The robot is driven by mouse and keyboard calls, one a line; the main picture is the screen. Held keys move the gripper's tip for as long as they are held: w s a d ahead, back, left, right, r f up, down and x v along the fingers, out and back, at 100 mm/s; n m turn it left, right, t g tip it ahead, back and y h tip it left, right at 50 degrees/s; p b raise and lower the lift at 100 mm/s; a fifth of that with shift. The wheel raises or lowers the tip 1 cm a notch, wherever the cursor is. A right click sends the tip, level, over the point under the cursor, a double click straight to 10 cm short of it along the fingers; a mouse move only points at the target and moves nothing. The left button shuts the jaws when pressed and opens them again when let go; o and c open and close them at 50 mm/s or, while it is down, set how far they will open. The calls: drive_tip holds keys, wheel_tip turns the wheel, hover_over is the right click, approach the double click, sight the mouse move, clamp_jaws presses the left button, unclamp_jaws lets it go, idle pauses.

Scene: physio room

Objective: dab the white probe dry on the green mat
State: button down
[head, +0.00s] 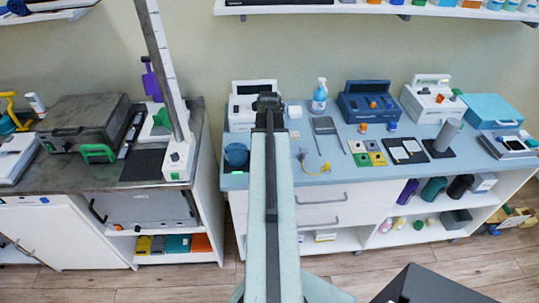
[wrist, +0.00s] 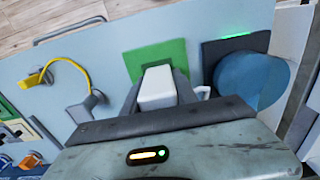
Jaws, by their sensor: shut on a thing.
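The white probe (wrist: 157,86) is between the two fingers of my gripper (wrist: 159,92) in the wrist view, and the gripper is shut on it. The green mat (wrist: 146,57) lies flat on the pale blue counter directly beyond and partly behind the probe. The probe's far end overlaps the mat in the picture; I cannot tell whether it touches it. In the head view my arm covers the mat and the probe.
A blue cup (wrist: 255,80) stands on a dark pad with a green light, right of the mat. In the head view, a spray bottle (head: 320,96) and devices stand along the back.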

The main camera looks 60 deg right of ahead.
drive_tip(key=shift+a, duration=0.1)
idle(0.4)
wheel_tip(320, 180, up, 7)
drive_tip(key=p, duration=0.7)
drive_tip(key=shift+s, duration=0.1)
